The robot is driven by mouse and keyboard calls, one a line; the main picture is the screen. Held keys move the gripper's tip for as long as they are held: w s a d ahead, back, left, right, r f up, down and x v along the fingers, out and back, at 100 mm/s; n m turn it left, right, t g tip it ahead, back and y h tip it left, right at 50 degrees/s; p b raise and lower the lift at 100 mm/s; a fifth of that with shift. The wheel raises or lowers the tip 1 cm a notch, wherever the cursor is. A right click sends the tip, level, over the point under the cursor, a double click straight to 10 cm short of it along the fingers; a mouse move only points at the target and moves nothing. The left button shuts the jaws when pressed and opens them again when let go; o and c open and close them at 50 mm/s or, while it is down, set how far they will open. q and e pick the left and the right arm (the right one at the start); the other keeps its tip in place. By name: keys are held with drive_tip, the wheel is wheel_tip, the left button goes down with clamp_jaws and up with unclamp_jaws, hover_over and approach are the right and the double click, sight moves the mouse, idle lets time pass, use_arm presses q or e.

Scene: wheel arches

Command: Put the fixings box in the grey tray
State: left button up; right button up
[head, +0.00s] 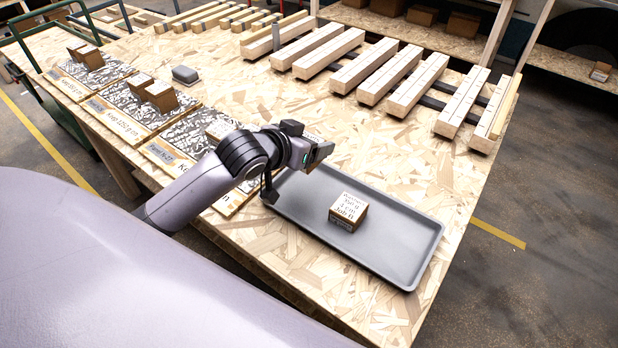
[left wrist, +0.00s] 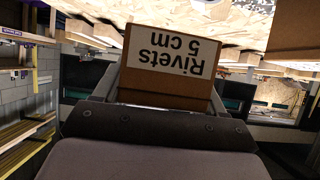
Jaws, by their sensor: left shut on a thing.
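The grey tray (head: 395,250) lies on the board table. A small cardboard box (head: 348,211) with a white label, seeming to read "Washers", stands inside it near the middle. My left gripper (head: 318,154) is over the tray's far left end. It is shut on a cardboard box whose label reads "Rivets 5 cm", upside down in the left wrist view (left wrist: 170,60). In the head view the gripper mostly hides this held box. I cannot tell its height above the tray. My right gripper is not in view.
Labelled mats (head: 125,105) with several small boxes line the table's left side. A small grey case (head: 185,74) lies beyond them. Wooden bars (head: 390,80) fill the far side. The tray's right part is bare. The table's near edge lies below the tray.

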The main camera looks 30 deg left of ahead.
sight(309, 188)
use_arm(q)
wheel_tip(309, 188, down, 10)
drive_tip(key=shift+b, duration=0.45)
drive_tip(key=shift+f, duration=0.1)
drive_tip(key=o, duration=1.5)
drive_tip(key=shift+f, duration=0.15)
drive_tip(key=shift+c, duration=0.2)
drive_tip(key=shift+s+r, duration=0.1)
drive_tip(key=shift+r, duration=0.1)
drive_tip(key=v, duration=1.2)
drive_tip(key=shift+p, duration=0.45)
drive_tip(key=shift+s+f, duration=0.1)
drive_tip(key=shift+f, duration=0.05)
